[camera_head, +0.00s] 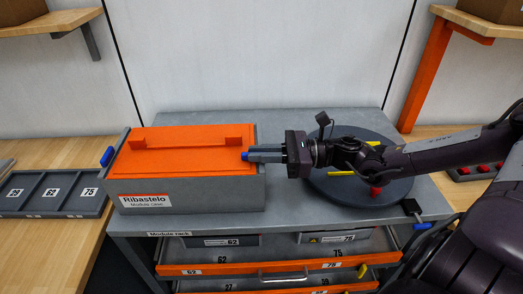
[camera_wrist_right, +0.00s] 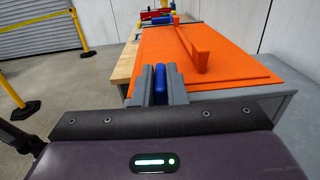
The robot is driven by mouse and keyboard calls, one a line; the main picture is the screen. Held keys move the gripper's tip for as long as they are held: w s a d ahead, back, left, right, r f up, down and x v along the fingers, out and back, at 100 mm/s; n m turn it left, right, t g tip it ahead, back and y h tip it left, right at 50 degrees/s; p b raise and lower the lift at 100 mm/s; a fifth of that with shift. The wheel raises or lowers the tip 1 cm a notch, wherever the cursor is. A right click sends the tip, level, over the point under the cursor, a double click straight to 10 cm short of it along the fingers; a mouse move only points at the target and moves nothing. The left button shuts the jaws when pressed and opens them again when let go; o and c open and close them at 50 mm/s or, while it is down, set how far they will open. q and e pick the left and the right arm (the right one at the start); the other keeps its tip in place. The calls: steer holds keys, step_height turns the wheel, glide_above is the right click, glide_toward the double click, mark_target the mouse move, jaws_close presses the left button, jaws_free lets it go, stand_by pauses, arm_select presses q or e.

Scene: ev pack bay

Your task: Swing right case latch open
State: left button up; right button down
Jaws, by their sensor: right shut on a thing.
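The module case (camera_head: 190,195) is a grey box with an orange lid (camera_head: 195,163) and a raised orange handle, labelled Ribastelo, standing on the rack top. The lid lies flat on the box. My right gripper (camera_head: 248,155) reaches in from the right at the case's right side. Its fingers are shut on the blue right latch (camera_wrist_right: 160,82), seen between them in the right wrist view; only the latch's tip (camera_head: 244,156) shows in the head view. The blue left latch (camera_head: 107,156) sits on the case's left side, untouched. My left gripper is not in view.
A dark round tray (camera_head: 392,193) with yellow and red pieces lies under my right forearm. A grey compartment tray (camera_head: 52,193) rests on the left bench. Below, an orange-fronted drawer (camera_head: 210,270) holds grey bins. An orange shelf post (camera_head: 427,72) stands at the back right.

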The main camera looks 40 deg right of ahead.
steer(key=m+t+h+p, duration=0.4)
steer(key=t+h+p, duration=0.1)
steer(key=shift+a+r+m, duration=0.1)
steer(key=shift+r+m, duration=0.2)
steer(key=m+t+h+p, duration=0.2)
steer(key=h, duration=0.2)
steer(key=shift+f+m, duration=0.1)
steer(key=shift+m, duration=0.3)
steer(key=m+t+h+p, duration=0.1)
steer(key=m+h, duration=0.1)
steer(key=h, duration=0.2)
steer(key=shift+m, duration=0.4)
steer(key=m+h+p, duration=0.1)
steer(key=h, duration=0.2)
steer(key=shift+m, duration=0.4)
steer(key=m+h+p, duration=0.2)
steer(key=h+p, duration=0.1)
steer(key=m+g+h+p, duration=0.1)
steer(key=m+h+p, duration=0.1)
steer(key=h+p, duration=0.1)
steer(key=shift+g+h, duration=0.3)
steer(key=shift+f+m+g+h+p, duration=0.15)
steer(key=shift+m+g+h+p, duration=0.55)
steer(key=shift+h+p, duration=0.4)
